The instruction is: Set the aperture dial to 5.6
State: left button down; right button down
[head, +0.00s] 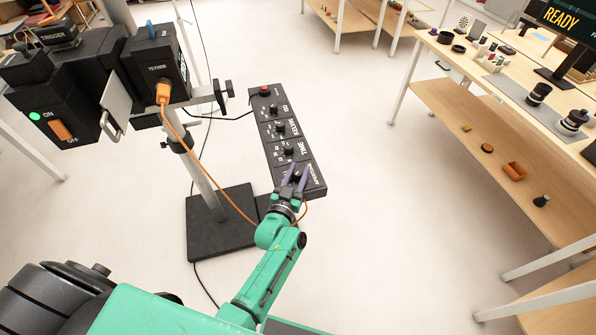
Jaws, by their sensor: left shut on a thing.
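A long black control panel (282,138) hangs beside the stand, with a row of dark dials and a red button (264,91) at its far end. The aperture dial (297,177) is the one nearest me, at the panel's near end. My left gripper (295,175) reaches up from below, its purple fingers shut on that dial, one on each side. The fingers hide much of the dial and part of its markings, so I cannot read its setting. My right gripper is not in view.
A camera rig with an on/off switch (61,129) stands at left on a black base plate (215,222). An orange cable (203,167) droops from its tether box to near my wrist. Shelves with lenses and small props (540,93) stand at right. The floor between is clear.

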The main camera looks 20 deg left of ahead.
pick_arm(q)
jog(key=shift+c, duration=2.4)
grip_release()
jog(key=s+b, duration=0.1)
jog(key=s, duration=1.3)
jog(key=shift+s+a, duration=0.25)
jog(key=shift+a, duration=0.1)
